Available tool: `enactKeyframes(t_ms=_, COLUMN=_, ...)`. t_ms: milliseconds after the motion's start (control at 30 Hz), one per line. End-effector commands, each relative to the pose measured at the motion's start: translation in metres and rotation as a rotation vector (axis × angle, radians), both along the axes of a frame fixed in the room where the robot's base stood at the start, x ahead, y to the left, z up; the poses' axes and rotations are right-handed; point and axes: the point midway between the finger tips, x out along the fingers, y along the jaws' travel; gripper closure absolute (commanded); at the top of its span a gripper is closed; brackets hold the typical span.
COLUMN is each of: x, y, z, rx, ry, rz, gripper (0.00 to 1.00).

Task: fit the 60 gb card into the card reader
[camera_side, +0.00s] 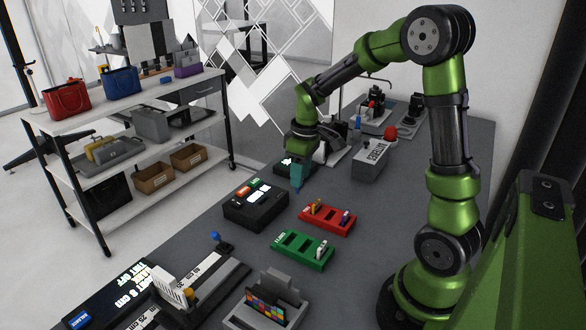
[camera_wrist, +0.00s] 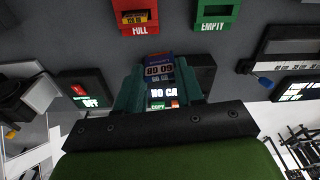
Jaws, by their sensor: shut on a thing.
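My gripper (camera_wrist: 159,82) is shut on a small purple card with a pale label (camera_wrist: 158,68), held between its teal fingers. The label's digits appear inverted and are hard to read in full. In the side view, my gripper (camera_side: 297,178) points down, right of and behind the black card reader (camera_side: 240,212); the card is not clear there. In the wrist view, the reader (camera_wrist: 203,72) lies beyond the fingers and is partly hidden. Its lit screen reads "NO CA", cut off by a finger. I cannot tell whether the card touches the reader; its slot is not visible.
A red "FULL" tray (camera_side: 337,226) and a green "EMPTY" tray (camera_side: 291,256) hold small cards right of the reader. Another black box (camera_wrist: 88,92) has a red button and "OFF" screen. Bare table separates the trays and reader.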

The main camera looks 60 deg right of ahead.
Motion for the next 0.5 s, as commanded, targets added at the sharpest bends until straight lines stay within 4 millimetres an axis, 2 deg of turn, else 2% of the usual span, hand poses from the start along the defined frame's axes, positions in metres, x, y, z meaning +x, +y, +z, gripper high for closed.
enactKeyframes(t_ms=33, x=0.021, y=0.01, z=0.0, rx=-0.002, ry=0.002, rz=0.012, gripper=0.91)
enactKeyframes(t_ms=100, x=0.045, y=0.02, z=0.002, rx=-0.004, ry=-0.004, rz=0.006, gripper=0.91)
enactKeyframes(t_ms=200, x=0.072, y=0.032, z=0.007, rx=-0.006, ry=-0.012, rz=-0.019, gripper=0.91)
enactKeyframes(t_ms=333, x=0.091, y=0.035, z=0.016, rx=-0.004, ry=-0.029, rz=-0.073, gripper=0.91)
enactKeyframes(t_ms=500, x=0.092, y=0.035, z=0.021, rx=0.003, ry=-0.028, rz=-0.124, gripper=0.91)
